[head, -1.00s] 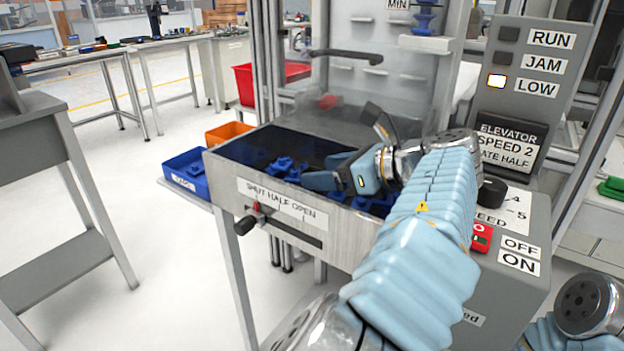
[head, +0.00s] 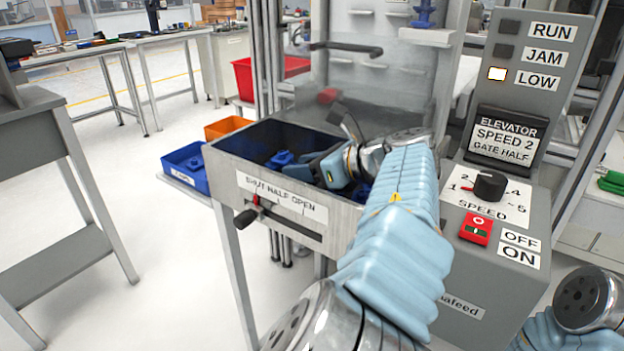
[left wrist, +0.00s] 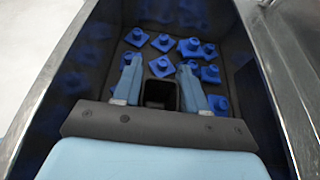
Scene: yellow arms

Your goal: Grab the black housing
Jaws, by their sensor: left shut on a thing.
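The black housing (left wrist: 160,94) shows in the left wrist view as a dark, hollow, box-like part between my two fingers. My left gripper (left wrist: 159,72) is shut on it, with a finger along each side. In the head view my left gripper (head: 328,167) reaches down into the open hopper (head: 232,160) of the elevator machine. The housing cannot be made out there. Several blue parts (left wrist: 189,47) lie on the hopper floor beyond the fingertips. My right gripper is out of view.
The hopper's metal walls (left wrist: 268,85) stand close on both sides. The control panel (head: 500,225) with dial and switch is right of my arm. A blue bin (head: 188,165) and an orange bin (head: 228,130) sit left of the hopper. A clear panel rises behind.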

